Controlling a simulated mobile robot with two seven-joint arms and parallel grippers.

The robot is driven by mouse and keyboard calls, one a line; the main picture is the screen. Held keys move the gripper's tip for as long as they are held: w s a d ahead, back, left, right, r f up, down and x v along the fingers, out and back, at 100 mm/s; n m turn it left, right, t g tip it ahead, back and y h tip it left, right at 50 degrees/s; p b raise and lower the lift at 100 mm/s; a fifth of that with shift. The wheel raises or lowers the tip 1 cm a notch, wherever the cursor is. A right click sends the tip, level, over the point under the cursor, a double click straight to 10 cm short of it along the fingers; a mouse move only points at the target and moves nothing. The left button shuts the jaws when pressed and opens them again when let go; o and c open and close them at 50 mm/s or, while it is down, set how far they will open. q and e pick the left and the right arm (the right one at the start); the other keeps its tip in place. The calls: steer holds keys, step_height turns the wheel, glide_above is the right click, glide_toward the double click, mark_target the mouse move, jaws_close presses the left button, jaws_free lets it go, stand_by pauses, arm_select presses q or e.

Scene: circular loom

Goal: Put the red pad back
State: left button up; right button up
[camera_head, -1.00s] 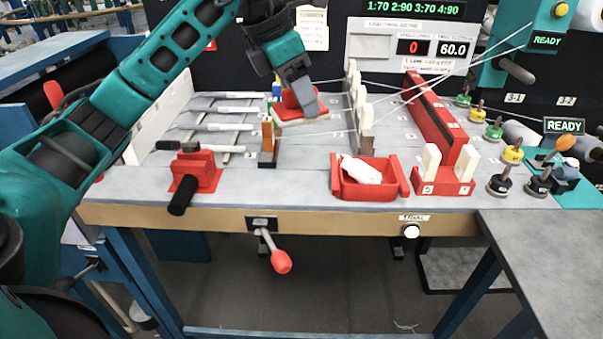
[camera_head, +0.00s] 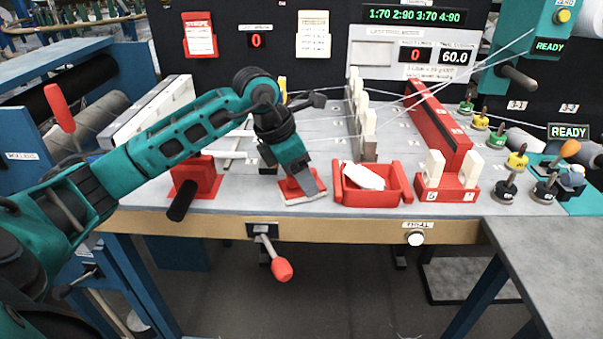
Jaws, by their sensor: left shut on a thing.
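The red pad (camera_head: 291,189) has a red top and a pale underside. It is at the front of the grey bench, between a red clamp-like block and a red tray. My left gripper (camera_head: 305,184) comes down on it from above and is shut on it. The pad is at or just above the bench top; I cannot tell if it touches. The gripper hides part of the pad. My right gripper is not in view.
The red tray (camera_head: 345,191) with a white item stands just right of the pad. The red block (camera_head: 194,178) with a black handle stands left. White-pegged racks (camera_head: 357,122) and taut threads are behind. A red-knobbed lever (camera_head: 281,269) hangs below the front edge.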

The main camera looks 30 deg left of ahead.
arm_select(q)
steer(key=shift+f, duration=0.15)
steer(key=o, duration=1)
steer(key=shift+r, duration=0.3)
steer(key=v, duration=1.2)
steer(key=shift+p, duration=0.3)
steer(key=shift+f, duration=0.1)
